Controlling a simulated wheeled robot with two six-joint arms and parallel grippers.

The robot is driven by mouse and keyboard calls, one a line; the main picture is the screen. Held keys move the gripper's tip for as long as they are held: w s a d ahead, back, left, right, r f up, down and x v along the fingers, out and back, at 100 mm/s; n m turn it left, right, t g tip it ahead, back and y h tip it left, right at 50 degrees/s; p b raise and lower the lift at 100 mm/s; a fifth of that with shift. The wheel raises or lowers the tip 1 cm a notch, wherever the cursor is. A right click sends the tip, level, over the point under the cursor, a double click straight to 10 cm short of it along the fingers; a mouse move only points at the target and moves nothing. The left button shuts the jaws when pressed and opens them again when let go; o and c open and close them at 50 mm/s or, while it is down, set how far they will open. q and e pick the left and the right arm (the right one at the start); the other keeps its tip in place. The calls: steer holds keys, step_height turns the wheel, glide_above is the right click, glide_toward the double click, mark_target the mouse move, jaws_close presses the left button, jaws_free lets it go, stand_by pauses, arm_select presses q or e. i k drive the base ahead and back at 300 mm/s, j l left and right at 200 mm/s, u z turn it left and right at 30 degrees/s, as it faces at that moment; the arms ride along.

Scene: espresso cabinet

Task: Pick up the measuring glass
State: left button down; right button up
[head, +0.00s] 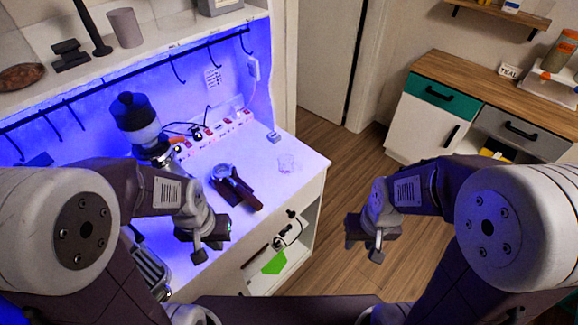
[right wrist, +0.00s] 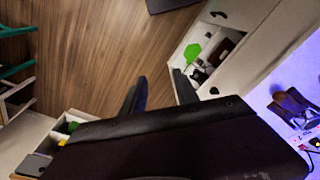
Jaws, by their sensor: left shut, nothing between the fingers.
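The measuring glass (head: 287,163) is a small clear cup standing on the white countertop (head: 290,183) near its right end. It is faint against the surface. My left gripper (head: 203,253) is shut and empty, nearer than the glass and to its lower left. My right gripper (head: 362,250) hangs over the floor, right of the cabinet and well apart from the glass. In the right wrist view its two fingers (right wrist: 160,88) stand apart with nothing between them. The glass cannot be made out in that view.
A dark portafilter-like tool (head: 235,187) lies left of the glass. A dark grinder (head: 135,112) stands at left. Open shelves below hold a green item (head: 274,263). The wooden floor (head: 350,165) is clear.

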mark_target(291, 166)
steer(key=i+l+u, duration=0.25)
steer(key=u, duration=0.15)
steer(key=i+l+u, duration=0.2)
steer(key=l+u, duration=0.25)
